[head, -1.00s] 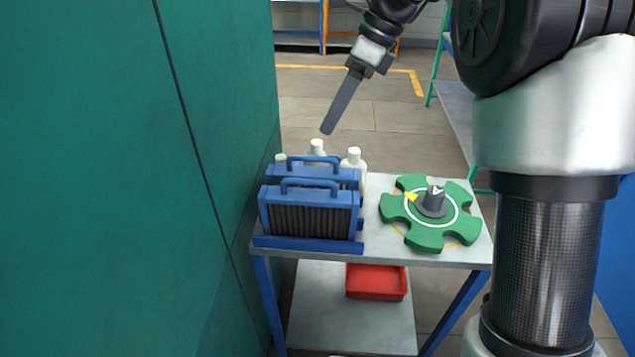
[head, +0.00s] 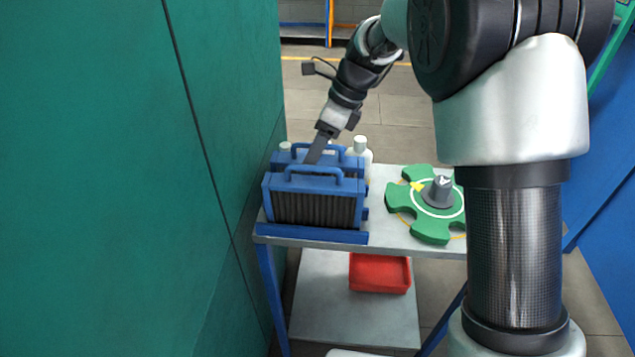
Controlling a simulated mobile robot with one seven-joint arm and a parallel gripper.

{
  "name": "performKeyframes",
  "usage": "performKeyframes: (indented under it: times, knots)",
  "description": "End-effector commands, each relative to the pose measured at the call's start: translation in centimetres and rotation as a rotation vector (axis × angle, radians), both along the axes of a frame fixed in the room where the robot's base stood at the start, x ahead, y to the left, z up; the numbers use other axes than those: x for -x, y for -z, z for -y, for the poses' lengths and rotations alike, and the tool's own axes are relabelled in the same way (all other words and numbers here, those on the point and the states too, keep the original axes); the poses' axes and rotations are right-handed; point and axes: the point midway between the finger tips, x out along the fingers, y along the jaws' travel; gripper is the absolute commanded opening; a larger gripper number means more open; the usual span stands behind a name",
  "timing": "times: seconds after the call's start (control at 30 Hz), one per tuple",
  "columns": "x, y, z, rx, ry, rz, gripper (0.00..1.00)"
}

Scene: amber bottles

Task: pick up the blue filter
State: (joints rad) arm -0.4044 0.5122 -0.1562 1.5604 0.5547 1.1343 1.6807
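Two blue filters with dark pleated fronts and arched top handles stand one behind the other in a blue rack (head: 312,234) on the small table. The front filter (head: 314,208) shows fully; the rear filter (head: 355,162) is mostly hidden behind it. My gripper (head: 314,156) points down over the filters, its long grey finger between or beside the two handles. Only one finger outline shows, so I cannot tell whether it is open or shut, or whether it touches a handle. Both filters sit in the rack.
A green star-shaped wheel (head: 432,228) with a grey knob lies to the right on the table (head: 392,238). White bottles (head: 361,150) stand behind the filters. A red tray (head: 380,273) is on the lower shelf. A green wall (head: 215,120) rises close on the left.

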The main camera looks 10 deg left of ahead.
Motion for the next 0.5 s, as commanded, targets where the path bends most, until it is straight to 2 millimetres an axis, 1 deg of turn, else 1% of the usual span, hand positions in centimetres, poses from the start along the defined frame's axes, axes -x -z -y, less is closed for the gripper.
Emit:
performKeyframes:
  times: [0.1,0.3,0.37,0.5]
  knots:
    - [0.07,0.63,-0.30,0.000,-0.001,0.001,0.57]
    - [0.07,0.65,-0.31,0.000,-0.001,0.001,0.57]
    - [0.07,0.65,-0.31,0.000,-0.001,0.001,0.49]
    - [0.07,0.64,-0.31,0.000,-0.001,0.001,0.25]
